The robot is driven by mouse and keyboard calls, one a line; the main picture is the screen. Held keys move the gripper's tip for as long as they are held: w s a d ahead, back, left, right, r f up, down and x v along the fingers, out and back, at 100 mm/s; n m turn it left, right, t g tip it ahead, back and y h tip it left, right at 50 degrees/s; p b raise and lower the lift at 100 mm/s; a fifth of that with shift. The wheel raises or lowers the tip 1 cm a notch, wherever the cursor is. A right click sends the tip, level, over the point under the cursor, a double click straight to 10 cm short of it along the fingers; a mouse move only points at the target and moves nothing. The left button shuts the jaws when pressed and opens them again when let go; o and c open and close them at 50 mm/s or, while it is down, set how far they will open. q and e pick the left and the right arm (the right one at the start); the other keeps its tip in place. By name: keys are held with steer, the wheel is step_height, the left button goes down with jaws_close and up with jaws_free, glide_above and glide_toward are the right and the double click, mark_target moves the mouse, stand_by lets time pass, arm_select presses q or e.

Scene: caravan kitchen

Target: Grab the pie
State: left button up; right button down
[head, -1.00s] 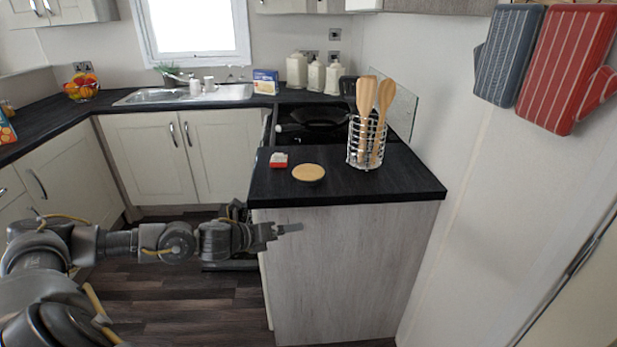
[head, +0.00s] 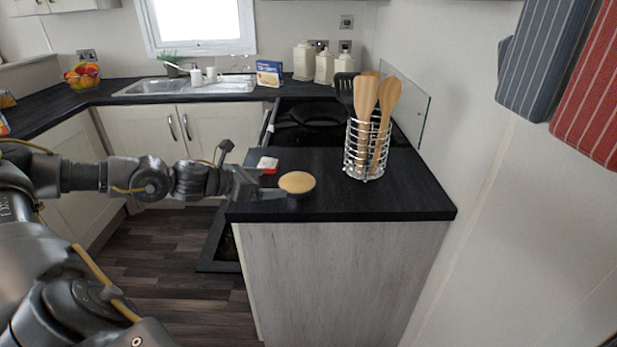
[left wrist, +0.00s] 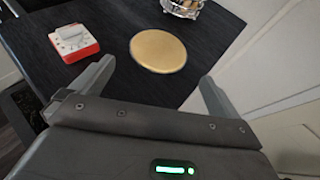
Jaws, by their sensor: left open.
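My right gripper is not in view.
A small red and white box (head: 268,165) lies just behind the left gripper. A wire holder (head: 366,155) with wooden utensils stands right of the pie. A pan (head: 318,117) is on the hob behind. The counter's front right is clear.

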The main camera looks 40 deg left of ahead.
mark_target(291, 182)
arm_select(q)
steer(key=shift+w, duration=0.45)
steer(key=shift+w+d+p, duration=0.25)
steer(key=shift+w+p, duration=0.05)
steer(key=shift+p, duration=0.15)
steer(key=p+x, duration=0.1)
steer(key=x, duration=0.2)
steer(key=shift+w+f, duration=0.25)
steer(key=shift+w, duration=0.05)
steer(key=shift+w+f, duration=0.15)
steer(key=shift+w, duration=0.05)
steer(key=shift+w+d+p, duration=0.2)
steer(key=shift+w+p, duration=0.05)
steer(key=shift+p, duration=0.05)
steer(key=p+x, duration=0.1)
steer(key=x, duration=0.2)
steer(key=shift+w+d+f, duration=0.1)
steer(key=shift+w+f, duration=0.2)
steer(key=shift+w+d+f, duration=0.1)
steer(key=shift+w+f, duration=0.15)
steer(key=shift+w, duration=0.05)
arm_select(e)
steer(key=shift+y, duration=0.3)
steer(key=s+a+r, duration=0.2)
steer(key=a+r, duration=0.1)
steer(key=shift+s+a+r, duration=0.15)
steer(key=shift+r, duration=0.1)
